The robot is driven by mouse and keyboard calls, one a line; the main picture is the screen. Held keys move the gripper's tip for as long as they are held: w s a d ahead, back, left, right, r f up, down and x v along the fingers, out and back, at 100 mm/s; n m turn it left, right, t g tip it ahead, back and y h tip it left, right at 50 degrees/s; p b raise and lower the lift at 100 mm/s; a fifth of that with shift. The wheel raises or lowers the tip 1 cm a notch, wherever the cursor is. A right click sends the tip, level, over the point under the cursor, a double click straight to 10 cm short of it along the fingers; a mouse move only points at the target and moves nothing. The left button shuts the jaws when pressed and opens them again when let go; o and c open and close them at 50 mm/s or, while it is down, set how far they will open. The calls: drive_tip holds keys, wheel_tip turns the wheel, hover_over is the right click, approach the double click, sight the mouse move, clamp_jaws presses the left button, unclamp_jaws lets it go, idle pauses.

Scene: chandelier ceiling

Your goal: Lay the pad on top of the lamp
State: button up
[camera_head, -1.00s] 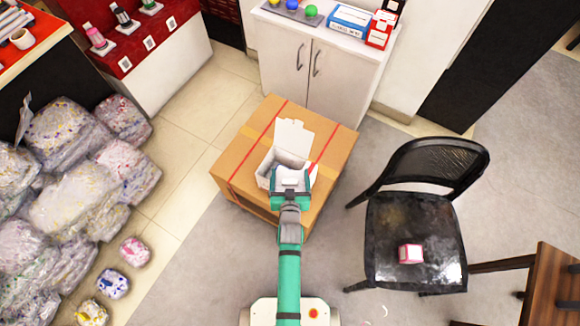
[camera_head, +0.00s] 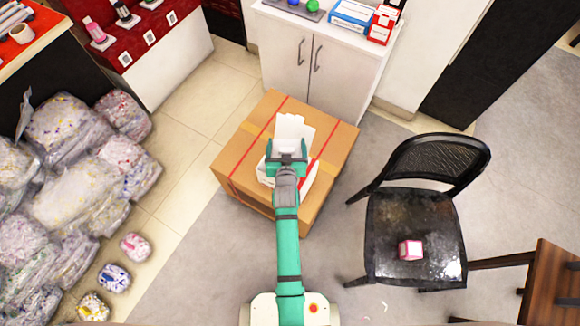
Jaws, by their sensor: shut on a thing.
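My gripper (camera_head: 287,152) is over the cardboard carton, seen from above and behind. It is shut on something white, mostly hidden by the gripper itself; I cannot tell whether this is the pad. A white open box (camera_head: 263,172) sits on the carton, below and around the gripper in the picture. Its raised white flap (camera_head: 294,127) shows just beyond the gripper. The inside of the box is hidden by my arm. I cannot make out a lamp in this view.
The carton (camera_head: 238,158) with red straps stands on the floor before a white cabinet (camera_head: 329,60). A black chair (camera_head: 405,215) with a small pink-and-white box (camera_head: 410,250) is at right. Wrapped bundles (camera_head: 80,180) fill the left. Floor between carton and chair is clear.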

drive_tip(key=shift+w+r, duration=0.35)
drive_tip(key=shift+w, duration=0.2)
drive_tip(key=shift+a+f, duration=0.15)
drive_tip(key=shift+f, duration=2.65)
drive_tip(key=o, duration=0.9)
